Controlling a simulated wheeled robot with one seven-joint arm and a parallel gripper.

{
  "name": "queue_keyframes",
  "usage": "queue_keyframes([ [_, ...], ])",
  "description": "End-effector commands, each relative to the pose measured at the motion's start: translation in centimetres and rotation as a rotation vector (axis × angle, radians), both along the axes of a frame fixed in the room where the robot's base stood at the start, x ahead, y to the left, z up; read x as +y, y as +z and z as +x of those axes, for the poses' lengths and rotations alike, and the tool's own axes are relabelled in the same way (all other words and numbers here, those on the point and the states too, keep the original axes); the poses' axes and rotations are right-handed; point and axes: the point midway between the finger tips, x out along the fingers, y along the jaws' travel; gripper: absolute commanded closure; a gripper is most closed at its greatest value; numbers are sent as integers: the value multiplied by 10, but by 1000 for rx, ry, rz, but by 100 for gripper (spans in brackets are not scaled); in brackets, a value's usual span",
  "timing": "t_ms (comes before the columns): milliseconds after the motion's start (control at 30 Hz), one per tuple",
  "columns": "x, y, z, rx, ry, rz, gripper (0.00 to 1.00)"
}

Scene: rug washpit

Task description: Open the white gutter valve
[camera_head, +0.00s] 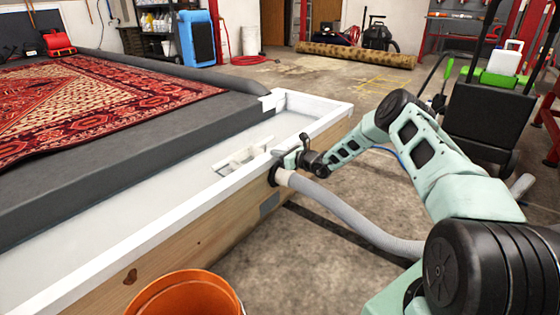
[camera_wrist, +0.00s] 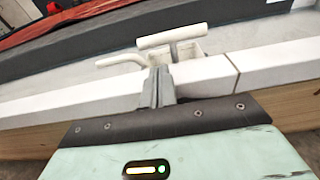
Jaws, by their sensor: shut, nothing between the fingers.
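The white gutter valve (camera_head: 241,158) sits in the white gutter, close to its outer rim. In the wrist view, its white T-shaped bar (camera_wrist: 172,36) stands just beyond the fingertips, with a curved white piece to its left. My gripper (camera_head: 287,160) reaches in over the rim from the right, by the hose fitting. In the wrist view its grey fingers (camera_wrist: 158,78) are together and empty, pointing at the valve. They overlap the valve's lower part in the picture; I cannot tell whether they touch it.
The white gutter rim (camera_head: 200,196) runs along the wooden wall. A grey hose (camera_head: 350,215) leaves the wall below my gripper. An orange bucket (camera_head: 185,295) stands in front. A patterned red rug (camera_head: 95,95) lies on the dark bed beyond the gutter. A black cart (camera_head: 490,110) stands right.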

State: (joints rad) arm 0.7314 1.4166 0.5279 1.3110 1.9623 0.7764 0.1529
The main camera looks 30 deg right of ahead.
Motion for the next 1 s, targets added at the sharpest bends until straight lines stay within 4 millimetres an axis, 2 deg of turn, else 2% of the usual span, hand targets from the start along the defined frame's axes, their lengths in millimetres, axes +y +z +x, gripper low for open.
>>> queue_keyframes([
  [33,5,-7,10,-4,2,-2,100],
  [200,14,-10,35,-3,2,-2,100],
  [400,20,-10,52,-1,3,-2,100],
  [867,21,-7,55,-1,2,-2,100],
  [1000,21,1,55,0,2,-1,100],
])
